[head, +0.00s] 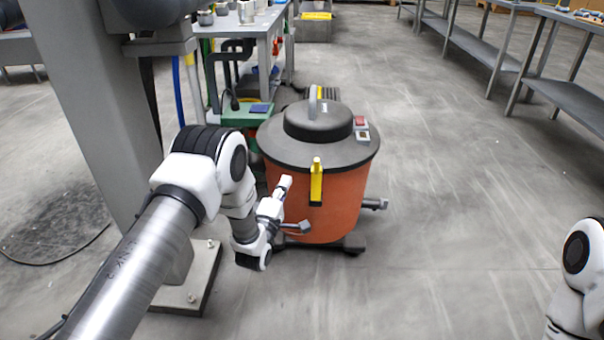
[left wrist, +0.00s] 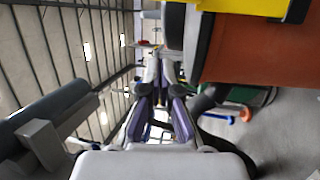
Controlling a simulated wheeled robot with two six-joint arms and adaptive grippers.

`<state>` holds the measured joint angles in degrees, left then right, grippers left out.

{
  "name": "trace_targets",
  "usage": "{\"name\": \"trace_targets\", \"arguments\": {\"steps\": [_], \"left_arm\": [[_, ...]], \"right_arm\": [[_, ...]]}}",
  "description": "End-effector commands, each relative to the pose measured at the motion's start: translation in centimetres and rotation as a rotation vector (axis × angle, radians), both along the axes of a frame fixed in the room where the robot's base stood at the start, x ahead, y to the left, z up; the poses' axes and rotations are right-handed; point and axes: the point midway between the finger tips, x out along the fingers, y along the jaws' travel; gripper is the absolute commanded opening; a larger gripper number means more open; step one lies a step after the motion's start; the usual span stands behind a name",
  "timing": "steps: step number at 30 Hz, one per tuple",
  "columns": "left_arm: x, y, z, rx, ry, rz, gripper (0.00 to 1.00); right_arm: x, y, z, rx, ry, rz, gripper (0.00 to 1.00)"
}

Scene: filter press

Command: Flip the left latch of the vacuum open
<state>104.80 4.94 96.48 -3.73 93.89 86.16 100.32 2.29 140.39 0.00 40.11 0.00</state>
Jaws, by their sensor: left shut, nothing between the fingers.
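The vacuum (head: 318,205) has an orange drum and a dark grey lid (head: 320,135). One yellow latch (head: 316,182) stands upright on the drum's near side, its top at the lid's rim. My left gripper (head: 284,184) is just left of this latch, in front of the drum, apart from the latch in the picture. In the left wrist view its fingers (left wrist: 160,75) are together and empty. There, a yellow part (left wrist: 245,7), which looks like the latch, and the orange drum (left wrist: 265,55) fill the upper right. My right gripper is out of view.
A grey pillar (head: 100,90) on a bolted base stands left of the vacuum. A green machine (head: 246,115) and a workbench (head: 245,22) are behind it. A shelf rack (head: 570,95) lines the right. The floor right of the vacuum is clear.

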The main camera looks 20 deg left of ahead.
Motion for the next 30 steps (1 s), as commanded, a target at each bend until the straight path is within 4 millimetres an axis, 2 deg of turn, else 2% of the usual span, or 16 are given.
{"name": "trace_targets", "arguments": {"steps": [5,15,21,30], "left_arm": [[2.3,0.0,0.1,0.001,-0.003,0.0,0.0],[9.5,0.2,1.5,0.001,-0.003,0.0,0.0],[8.6,-2.9,1.3,0.002,0.001,-0.003,0.0],[8.3,-3.6,1.5,0.002,0.002,0.001,0.0]], "right_arm": [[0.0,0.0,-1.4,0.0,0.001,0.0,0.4],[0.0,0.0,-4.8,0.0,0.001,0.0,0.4],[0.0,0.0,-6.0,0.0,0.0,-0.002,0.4],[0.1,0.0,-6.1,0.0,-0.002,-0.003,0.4]]}}
